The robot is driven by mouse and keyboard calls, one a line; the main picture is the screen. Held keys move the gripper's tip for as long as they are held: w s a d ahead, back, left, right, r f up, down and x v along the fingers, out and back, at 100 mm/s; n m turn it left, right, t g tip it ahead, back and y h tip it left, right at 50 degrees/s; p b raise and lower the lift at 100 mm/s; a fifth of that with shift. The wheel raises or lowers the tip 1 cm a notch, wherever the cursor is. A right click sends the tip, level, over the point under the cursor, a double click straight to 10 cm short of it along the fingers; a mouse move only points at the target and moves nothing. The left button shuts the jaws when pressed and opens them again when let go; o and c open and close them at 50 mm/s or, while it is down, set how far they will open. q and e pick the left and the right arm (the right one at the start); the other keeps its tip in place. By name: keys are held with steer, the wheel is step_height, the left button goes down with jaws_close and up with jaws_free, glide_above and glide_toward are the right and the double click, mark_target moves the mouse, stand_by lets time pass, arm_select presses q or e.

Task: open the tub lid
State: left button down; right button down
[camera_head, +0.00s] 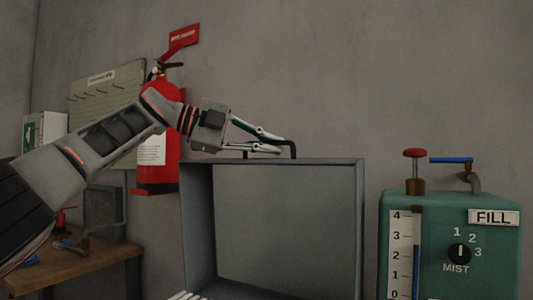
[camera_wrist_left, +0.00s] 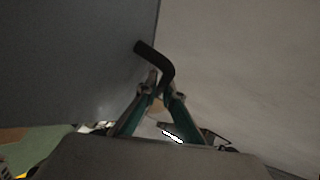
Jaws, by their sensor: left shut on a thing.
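The tub lid (camera_head: 272,161) is a grey framed panel that stands upright in the middle of the head view, its recessed face toward me. A dark bent handle (camera_head: 292,149) sits on its top edge. My left gripper (camera_head: 281,142) reaches in from the left, just above that edge, and is shut on the handle. In the left wrist view the dark handle (camera_wrist_left: 153,56) passes between the fingertips of my left gripper (camera_wrist_left: 164,92), beside the grey lid (camera_wrist_left: 75,60). The tub itself is mostly below the head view. My right gripper is not in view.
A green machine (camera_head: 455,240) with a fill gauge and mist knob stands at right. A red fire extinguisher (camera_head: 164,178) hangs on the wall behind my left arm. A wooden bench (camera_head: 90,262) with small tools is at lower left. The wall above the lid is bare.

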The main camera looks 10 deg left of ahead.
arm_select(q)
steer(key=shift+w, duration=0.1)
stand_by(0.3)
steer(key=c, duration=2.4)
jaws_free()
steer(key=shift+c, duration=0.2)
steer(key=shift+a, duration=0.1)
steer(key=v, duration=1.1)
steer(key=shift+a+r, duration=0.2)
steer(key=shift+a, duration=0.1)
